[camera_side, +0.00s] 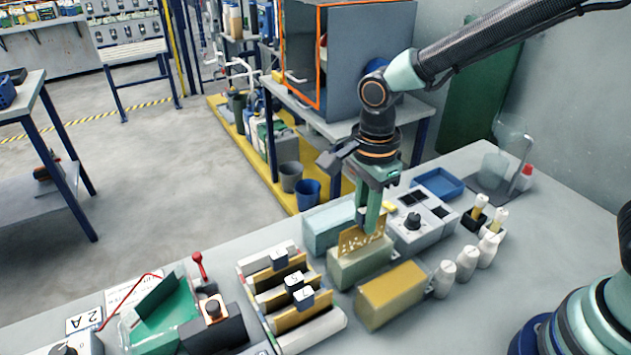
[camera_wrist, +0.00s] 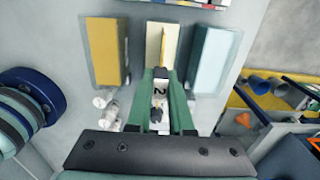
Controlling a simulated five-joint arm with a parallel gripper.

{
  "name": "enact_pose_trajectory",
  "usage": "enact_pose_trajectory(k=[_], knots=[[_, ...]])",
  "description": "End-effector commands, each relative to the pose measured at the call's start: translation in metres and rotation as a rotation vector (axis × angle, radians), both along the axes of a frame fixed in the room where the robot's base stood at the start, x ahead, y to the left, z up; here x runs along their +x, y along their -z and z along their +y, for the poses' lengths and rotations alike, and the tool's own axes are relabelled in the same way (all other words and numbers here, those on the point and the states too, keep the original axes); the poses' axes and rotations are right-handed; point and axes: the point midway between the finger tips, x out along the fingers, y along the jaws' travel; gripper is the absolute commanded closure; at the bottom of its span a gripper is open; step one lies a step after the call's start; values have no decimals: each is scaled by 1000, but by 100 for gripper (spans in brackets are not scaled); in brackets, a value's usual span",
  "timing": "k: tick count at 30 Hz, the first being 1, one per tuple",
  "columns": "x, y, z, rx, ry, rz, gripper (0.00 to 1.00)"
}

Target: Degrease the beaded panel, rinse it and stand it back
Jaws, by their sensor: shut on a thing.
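The panel (camera_side: 352,240) is a gold plate with pale bead-like spots. My gripper (camera_side: 371,225) is shut on its upper part and holds it upright over the middle, pale green tank (camera_side: 362,271). Its lower edge meets the tank opening; I cannot tell how far it reaches inside. In the wrist view my gripper (camera_wrist: 160,74) is over the near end of the middle tank (camera_wrist: 153,45), with a tag marked 2 between the fingers. A tank with a yellow top (camera_side: 392,290) stands on one side and a light blue tank (camera_side: 328,230) on the other.
A slotted rack (camera_side: 325,327) with numbered tags stands left of the tanks. A grey control box (camera_side: 421,238), white bottles (camera_side: 467,262) and a blue tray (camera_side: 438,183) crowd the right. A green tray (camera_side: 165,315) lies at front left.

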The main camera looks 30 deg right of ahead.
Motion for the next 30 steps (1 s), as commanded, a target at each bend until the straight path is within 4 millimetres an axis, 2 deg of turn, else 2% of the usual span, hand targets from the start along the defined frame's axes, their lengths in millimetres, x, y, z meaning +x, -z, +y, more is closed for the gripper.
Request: enact_pose_trajectory(k=[30], knots=[[0,41,0,-1,0,1,100]])
